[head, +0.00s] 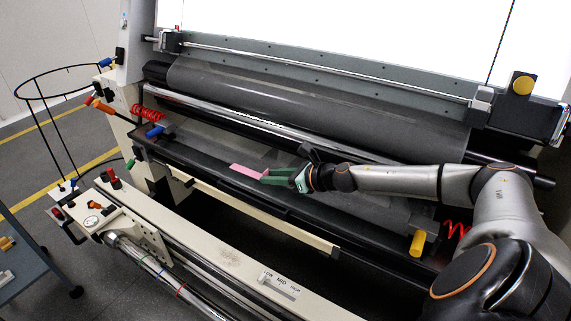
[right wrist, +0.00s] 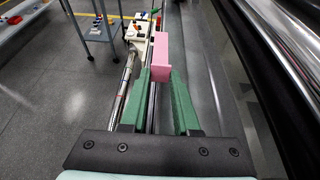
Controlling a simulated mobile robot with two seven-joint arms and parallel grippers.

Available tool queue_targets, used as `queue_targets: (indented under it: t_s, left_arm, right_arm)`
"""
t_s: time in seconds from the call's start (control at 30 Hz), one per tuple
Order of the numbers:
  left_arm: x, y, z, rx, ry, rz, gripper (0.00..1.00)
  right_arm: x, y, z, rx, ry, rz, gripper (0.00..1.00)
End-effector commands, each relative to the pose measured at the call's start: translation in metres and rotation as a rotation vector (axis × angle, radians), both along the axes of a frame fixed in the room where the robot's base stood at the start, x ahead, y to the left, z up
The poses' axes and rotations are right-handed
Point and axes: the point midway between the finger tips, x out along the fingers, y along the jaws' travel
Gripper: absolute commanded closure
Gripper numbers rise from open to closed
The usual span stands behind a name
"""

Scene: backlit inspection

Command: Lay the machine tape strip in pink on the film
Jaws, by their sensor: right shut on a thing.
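The pink machine tape strip (head: 247,170) juts out from the tips of my right gripper (head: 266,177), over the dark front bed of the machine. In the right wrist view the pink strip (right wrist: 162,52) stands between the green fingertips of my right gripper (right wrist: 162,76), which is shut on it. A grey, slightly see-through film (head: 320,105) covers the wide roller and seems to continue below the shiny bar towards the front. I cannot tell whether the strip touches the film. My left gripper is not in view.
A shiny bar (head: 250,123) runs across behind my right gripper. A cream front beam (head: 215,250) lies nearer. An orange-yellow knob (head: 417,243) stands right of the gripper, and a blue-handled part (head: 155,131) to its left. A wire hoop stand (head: 55,125) is far left.

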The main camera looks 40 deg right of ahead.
Motion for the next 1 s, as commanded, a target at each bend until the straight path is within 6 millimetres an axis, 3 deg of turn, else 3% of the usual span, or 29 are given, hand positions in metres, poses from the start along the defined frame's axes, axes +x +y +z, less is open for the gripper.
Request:
queue_targets:
  t_s: [0.1,0.3,0.77,1.0]
  left_arm:
    - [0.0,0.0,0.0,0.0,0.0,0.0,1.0]
    - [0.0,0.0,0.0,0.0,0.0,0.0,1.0]
    - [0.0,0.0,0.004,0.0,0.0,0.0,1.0]
    - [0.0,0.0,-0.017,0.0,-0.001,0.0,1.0]
  right_arm:
    - [0.0,-0.022,0.006,0.0,0.002,-0.008,1.0]
    - [0.001,-0.045,0.016,0.001,0.0,-0.017,1.0]
    - [0.0,-0.045,0.018,0.001,0.006,-0.019,1.0]
    - [0.0,-0.045,-0.004,0.002,0.005,-0.018,1.0]
